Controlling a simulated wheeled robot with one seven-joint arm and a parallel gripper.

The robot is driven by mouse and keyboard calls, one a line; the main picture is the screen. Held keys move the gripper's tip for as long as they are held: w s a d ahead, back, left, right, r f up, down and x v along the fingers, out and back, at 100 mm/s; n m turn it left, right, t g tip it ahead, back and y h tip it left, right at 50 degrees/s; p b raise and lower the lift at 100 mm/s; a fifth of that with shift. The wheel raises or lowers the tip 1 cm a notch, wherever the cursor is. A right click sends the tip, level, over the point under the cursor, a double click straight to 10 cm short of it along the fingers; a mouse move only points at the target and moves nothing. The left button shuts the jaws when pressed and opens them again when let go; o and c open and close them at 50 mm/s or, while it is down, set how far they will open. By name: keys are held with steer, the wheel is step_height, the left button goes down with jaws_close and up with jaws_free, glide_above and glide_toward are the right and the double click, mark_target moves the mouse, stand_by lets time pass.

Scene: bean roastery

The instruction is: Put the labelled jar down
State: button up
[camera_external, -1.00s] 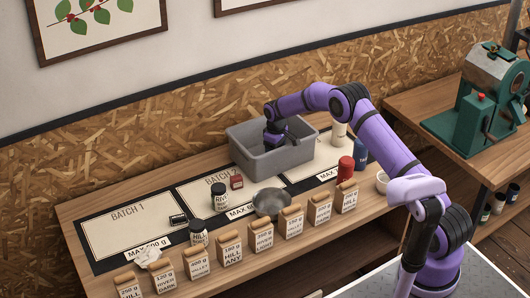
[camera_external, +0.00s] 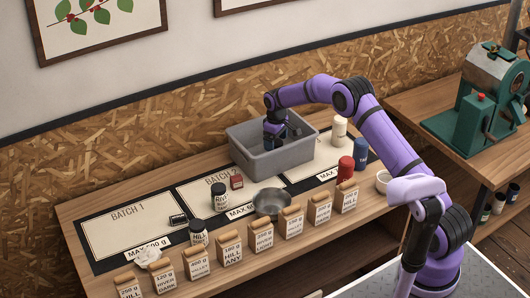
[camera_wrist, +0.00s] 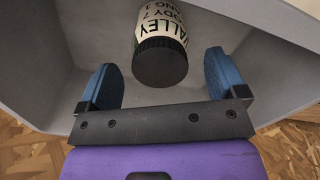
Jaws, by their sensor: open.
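My gripper (camera_external: 275,135) is over the grey bin (camera_external: 280,161) in the outside view, its end at the bin's opening. In the wrist view the blue fingers of my gripper (camera_wrist: 160,72) are spread apart. A labelled jar (camera_wrist: 160,60) with a black lid and a cream label reading "VALLEY" is inside the bin, lid toward me. Its lid end lies between and just beyond the fingers, with gaps on both sides. The jar's far end is cut off by the picture edge. The jar is hidden in the outside view.
A metal bowl (camera_external: 272,203), a jar with a black lid (camera_external: 220,197) and a small red box (camera_external: 236,182) are in front of the bin. Red (camera_external: 345,169), blue (camera_external: 361,154) and white (camera_external: 339,131) containers stand to its right. Several paper bags line the front edge.

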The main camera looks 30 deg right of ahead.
step_height(320, 180, up, 8)
steer(key=shift+r, duration=0.1)
steer(key=s+d+r+m+t, duration=0.2)
steer(key=s+d+r, duration=0.1)
steer(key=s+r, duration=2.2)
steer(key=s+d+r+m+t, duration=0.1)
steer(key=s+r, duration=0.2)
steer(key=s, duration=0.6)
steer(key=s+r+m+t, duration=0.1)
steer(key=s+r, duration=0.3)
steer(key=s, duration=0.4)
steer(key=s+f, duration=0.2)
steer(key=s, duration=0.6)
steer(key=s+d+f+m+t, duration=0.1)
steer(key=s+f, duration=0.2)
steer(key=s, duration=0.5)
steer(key=shift+s+f, duration=0.25)
steer(key=shift+s, duration=0.15)
